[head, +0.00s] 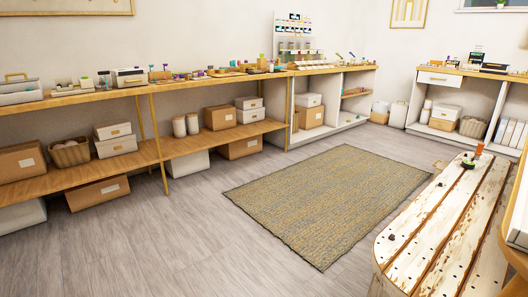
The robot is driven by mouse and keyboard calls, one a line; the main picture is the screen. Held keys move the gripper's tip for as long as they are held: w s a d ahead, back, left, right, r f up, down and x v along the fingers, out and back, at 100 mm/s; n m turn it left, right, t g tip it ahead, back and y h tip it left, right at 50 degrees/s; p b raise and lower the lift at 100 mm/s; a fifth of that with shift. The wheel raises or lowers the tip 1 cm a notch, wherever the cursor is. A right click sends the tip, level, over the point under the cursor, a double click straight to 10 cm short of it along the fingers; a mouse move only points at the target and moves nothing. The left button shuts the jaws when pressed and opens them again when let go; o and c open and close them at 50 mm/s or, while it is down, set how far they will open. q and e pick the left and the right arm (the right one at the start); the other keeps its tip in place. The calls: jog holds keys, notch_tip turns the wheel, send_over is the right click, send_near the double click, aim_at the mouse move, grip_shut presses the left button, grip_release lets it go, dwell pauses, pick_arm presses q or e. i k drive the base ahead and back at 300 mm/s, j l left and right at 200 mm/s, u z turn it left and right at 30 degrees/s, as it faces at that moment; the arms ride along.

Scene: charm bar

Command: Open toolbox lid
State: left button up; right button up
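No gripper of mine is in the head view. A pale grey box with a gold handle on top (18,90) stands at the left end of the long wall counter. It looks like a toolbox and its lid appears shut. A smaller pale box with dark trim (130,77) stands further along the same counter. I cannot tell for certain which of them is the toolbox.
The long wooden counter (110,93) carries many small items, with cartons and a basket (70,153) on its lower shelf. A woven rug (325,200) lies on the open floor. A worn white plank table (440,235) stands at right. The grey floor (190,235) is clear.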

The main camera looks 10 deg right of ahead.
aim_at(441, 167)
jog(key=i+j+u, duration=0.15)
jog(key=i+u, duration=0.15)
jog(key=i, duration=0.15)
jog(key=i+u, duration=0.25)
jog(key=i, duration=0.2)
